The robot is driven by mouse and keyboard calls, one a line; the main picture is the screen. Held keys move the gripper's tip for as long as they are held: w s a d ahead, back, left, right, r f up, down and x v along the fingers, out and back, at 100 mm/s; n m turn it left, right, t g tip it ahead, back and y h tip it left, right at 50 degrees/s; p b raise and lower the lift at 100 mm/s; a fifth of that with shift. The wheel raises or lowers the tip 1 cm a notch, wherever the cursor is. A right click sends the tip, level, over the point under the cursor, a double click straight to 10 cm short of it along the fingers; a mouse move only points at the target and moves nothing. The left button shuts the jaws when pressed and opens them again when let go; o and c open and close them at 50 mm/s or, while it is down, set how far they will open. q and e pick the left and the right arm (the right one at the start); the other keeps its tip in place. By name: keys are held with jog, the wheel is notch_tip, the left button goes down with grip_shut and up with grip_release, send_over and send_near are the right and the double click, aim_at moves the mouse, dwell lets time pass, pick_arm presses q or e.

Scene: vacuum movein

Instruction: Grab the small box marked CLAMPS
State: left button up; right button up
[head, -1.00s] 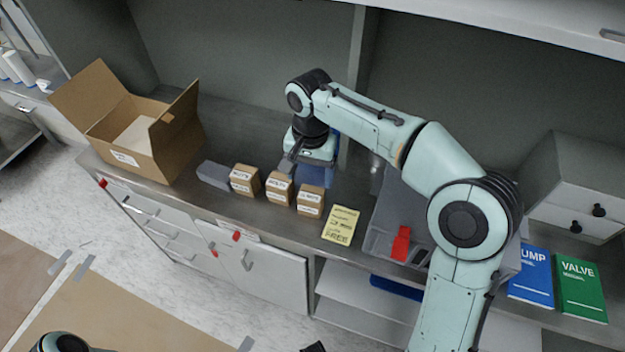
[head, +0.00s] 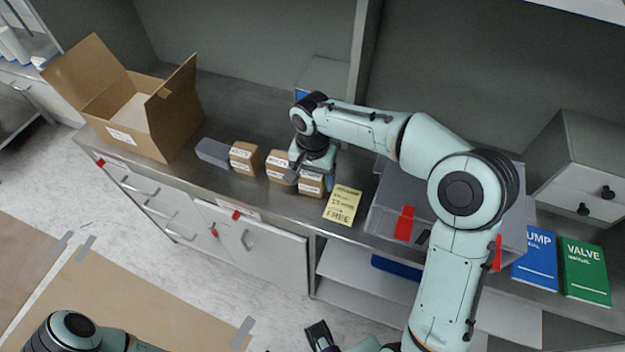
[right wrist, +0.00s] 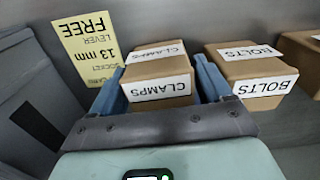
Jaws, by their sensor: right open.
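The small brown CLAMPS box (right wrist: 158,90) has white labels and sits on the grey counter. In the head view it is the rightmost of the small boxes (head: 311,188), next to the yellow note. My right gripper (head: 312,174) is down over it, hiding its back part. In the right wrist view the blue fingers of my right gripper (right wrist: 160,66) are open, one on each side of the box. I cannot tell whether either finger touches it. A dark gripper part (head: 320,335), probably my left gripper, shows at the bottom edge; its jaw state is unclear.
The BOLTS box (right wrist: 252,75) stands close beside the right finger. Another small brown box (head: 244,158) and a grey block (head: 213,152) stand farther left. The yellow note (head: 342,205) and a grey bin with red latches (head: 385,215) are right. An open carton (head: 135,125) is far left.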

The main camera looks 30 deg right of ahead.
jog(key=shift+f, duration=0.85)
jog(key=c, duration=0.9)
jog(key=shift+r, duration=0.1)
